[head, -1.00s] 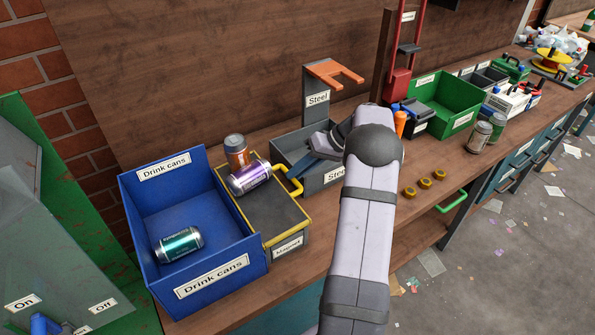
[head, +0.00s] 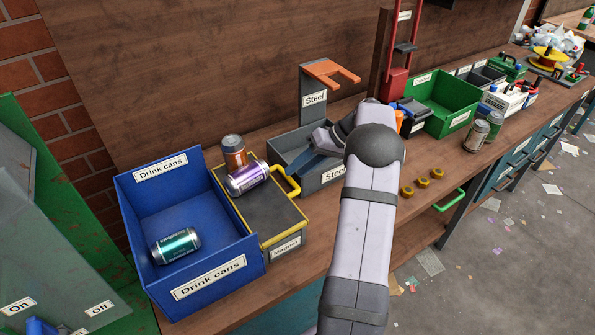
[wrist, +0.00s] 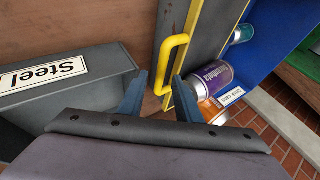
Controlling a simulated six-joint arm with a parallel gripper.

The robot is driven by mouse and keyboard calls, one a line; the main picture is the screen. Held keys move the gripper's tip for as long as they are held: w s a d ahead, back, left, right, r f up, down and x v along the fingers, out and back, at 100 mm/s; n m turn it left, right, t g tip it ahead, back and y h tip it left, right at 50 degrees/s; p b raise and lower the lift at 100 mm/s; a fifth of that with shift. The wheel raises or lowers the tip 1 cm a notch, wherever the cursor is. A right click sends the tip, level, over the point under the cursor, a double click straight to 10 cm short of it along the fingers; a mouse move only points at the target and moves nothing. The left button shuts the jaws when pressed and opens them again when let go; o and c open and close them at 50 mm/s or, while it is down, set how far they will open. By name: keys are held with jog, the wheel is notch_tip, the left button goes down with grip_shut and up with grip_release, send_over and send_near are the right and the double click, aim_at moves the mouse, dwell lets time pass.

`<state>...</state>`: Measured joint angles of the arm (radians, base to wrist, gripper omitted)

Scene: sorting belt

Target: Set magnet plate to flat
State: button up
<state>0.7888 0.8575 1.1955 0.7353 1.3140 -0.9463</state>
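The magnet plate (head: 277,209) is a dark plate with yellow edges on a box labelled Magnet (head: 285,247). It looks roughly level in the head view; I cannot tell its exact tilt. It also shows in the wrist view (wrist: 207,36). Its yellow handle (head: 291,181) sticks out toward the steel bin. An orange-and-grey can (head: 233,150) stands at the plate's back, and a purple can (head: 247,179) lies on it. My gripper (wrist: 159,84) is open in the wrist view, with the handle (wrist: 165,72) between its fingertips; I cannot tell whether they touch it.
A blue Drink cans bin (head: 221,279) holding a teal can (head: 175,245) stands left of the plate. The grey Steel bin (head: 314,184) lies right, below my gripper. An orange hook-like bracket (head: 330,72) rises behind it. Brown rings (head: 421,182) lie on the bench.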

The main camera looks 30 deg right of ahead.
jog(key=b+v, duration=0.1)
jog(key=v, duration=0.5)
jog(key=shift+a+r, duration=0.1)
jog(key=c, duration=0.7)
jog(key=w+a+r+n+p, duration=0.1)
jog(key=a+r+p, duration=0.1)
jog(key=r, duration=0.2)
jog(key=w+a+r+p, duration=0.1)
jog(key=a+r+p, duration=0.1)
jog(key=a+r, duration=0.1)
jog(key=w+a+r+n+p, duration=0.1)
jog(key=w+a+r+p, duration=0.1)
jog(key=r, duration=0.3)
jog(key=shift+a+n+g, duration=0.3)
jog(key=shift+a, duration=0.35)
grip_shut()
jog(key=s+a+r+n+g+h+p, duration=0.1)
jog(key=s+a+r+p, duration=0.1)
jog(key=a+r+p, duration=0.25)
jog(key=d+f+m+h+b, duration=0.1)
jog(key=d+f+m+h, duration=0.1)
jog(key=d+f+h, duration=0.3)
jog(key=d+f, duration=0.2)
jog(key=d, duration=0.1)
jog(key=shift+s+d+f, duration=0.15)
jog(key=shift+s+f, duration=0.05)
